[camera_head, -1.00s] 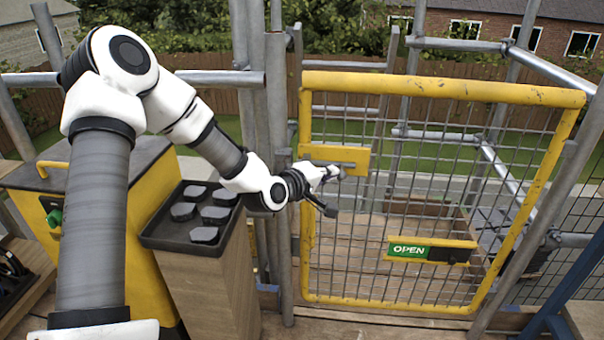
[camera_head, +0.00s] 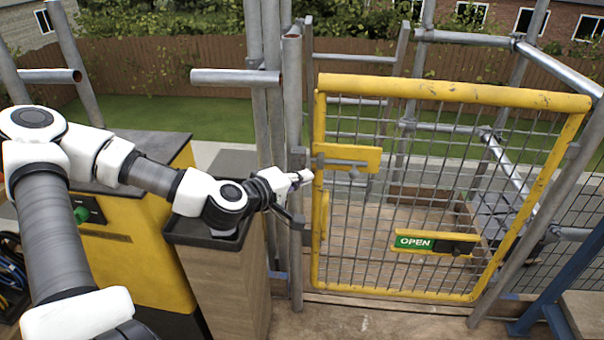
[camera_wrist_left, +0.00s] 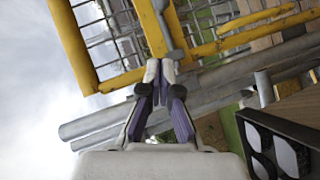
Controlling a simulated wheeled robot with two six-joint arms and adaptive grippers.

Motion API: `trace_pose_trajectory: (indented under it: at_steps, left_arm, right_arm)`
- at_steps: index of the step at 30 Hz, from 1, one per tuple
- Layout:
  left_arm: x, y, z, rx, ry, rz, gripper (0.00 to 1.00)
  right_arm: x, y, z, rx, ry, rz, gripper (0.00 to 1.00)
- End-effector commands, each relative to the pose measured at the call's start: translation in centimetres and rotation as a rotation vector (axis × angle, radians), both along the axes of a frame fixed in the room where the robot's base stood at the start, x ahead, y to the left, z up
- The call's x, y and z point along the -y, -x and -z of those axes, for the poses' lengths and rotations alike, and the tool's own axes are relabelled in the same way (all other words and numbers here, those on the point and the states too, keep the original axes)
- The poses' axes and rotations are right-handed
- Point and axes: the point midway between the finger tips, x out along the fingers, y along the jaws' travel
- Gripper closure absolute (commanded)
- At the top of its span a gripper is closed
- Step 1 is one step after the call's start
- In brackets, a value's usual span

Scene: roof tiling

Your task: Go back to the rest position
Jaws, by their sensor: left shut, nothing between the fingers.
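My left arm comes in from the left in the head view. Its gripper (camera_head: 304,177) is beside the latch side of the yellow gate (camera_head: 450,92), near the bolt (camera_head: 342,162). In the left wrist view the gripper (camera_wrist_left: 160,68) has its fingertips together with nothing between them, and the gate's yellow frame (camera_wrist_left: 75,45) shows beyond. I cannot tell whether the fingertips touch the gate. The gate stands in its frame of scaffold poles and carries a green OPEN sign (camera_head: 413,242). My right gripper is not in view.
A black tray (camera_head: 205,242) on a wooden stand is partly covered by my left arm; it also shows in the left wrist view (camera_wrist_left: 250,125). A yellow cabinet (camera_head: 130,260) stands at left. Grey scaffold poles (camera_head: 294,120) rise close beside my gripper. A blue post (camera_head: 570,275) stands at right.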

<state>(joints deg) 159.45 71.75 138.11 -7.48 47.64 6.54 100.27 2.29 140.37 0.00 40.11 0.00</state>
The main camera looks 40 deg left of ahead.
Motion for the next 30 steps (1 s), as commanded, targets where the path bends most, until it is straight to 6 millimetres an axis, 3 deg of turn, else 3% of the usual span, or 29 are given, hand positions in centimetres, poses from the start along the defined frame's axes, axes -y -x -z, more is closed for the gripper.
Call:
trace_pose_trajectory:
  at_steps: [12, 16, 20, 23, 26, 30]
  left_arm:
    - [0.0, 0.0, 0.1, -0.001, 0.000, 0.000, 1.00]
    - [0.1, 0.4, 1.6, -0.052, -0.014, 0.005, 1.00]
    - [1.4, 2.1, 5.9, -0.226, -0.149, 0.077, 1.00]
    - [3.7, 4.8, 10.7, -0.422, -0.309, 0.202, 1.00]
    - [6.6, 9.0, 15.8, -0.625, -0.459, 0.373, 1.00]
    - [11.0, 17.3, 21.9, -0.884, -0.646, 0.676, 1.00]
  right_arm:
    - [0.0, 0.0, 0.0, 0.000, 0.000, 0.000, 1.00]
    - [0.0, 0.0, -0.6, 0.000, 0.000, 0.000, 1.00]
    - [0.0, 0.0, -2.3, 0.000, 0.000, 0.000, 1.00]
    - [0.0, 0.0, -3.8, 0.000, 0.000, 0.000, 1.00]
    - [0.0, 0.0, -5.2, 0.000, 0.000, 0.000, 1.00]
    - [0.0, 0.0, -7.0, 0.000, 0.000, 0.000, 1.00]
